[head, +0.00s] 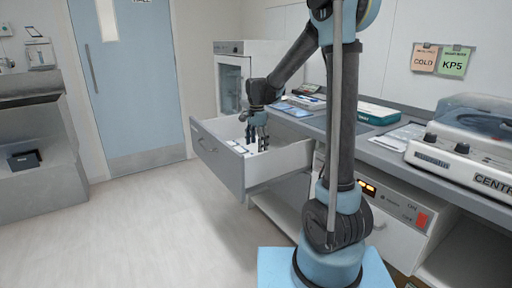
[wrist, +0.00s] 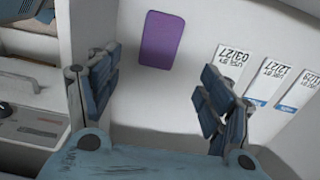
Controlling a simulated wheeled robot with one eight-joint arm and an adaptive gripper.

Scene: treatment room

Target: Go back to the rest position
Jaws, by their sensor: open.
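My gripper (head: 257,133) hangs over the open drawer (head: 221,170) in the head view, pointing down, with its fingers reaching to about the level of the drawer walls. In the wrist view my gripper (wrist: 160,105) has its two blue-grey fingers wide apart with nothing between them. Below it on the drawer's pale floor lies a flat purple rectangle (wrist: 162,39). Several white labels with printed dates, such as one reading 03/27 (wrist: 231,62), lie to its right. Whether my fingers touch the drawer floor cannot be told.
The drawer sticks out from under the grey counter (head: 393,150). A centrifuge (head: 462,160) stands on the counter at right, with a teal and white box (head: 378,112) farther back. A white cabinet (head: 232,80) stands behind the drawer. The floor (head: 150,225) at left is clear.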

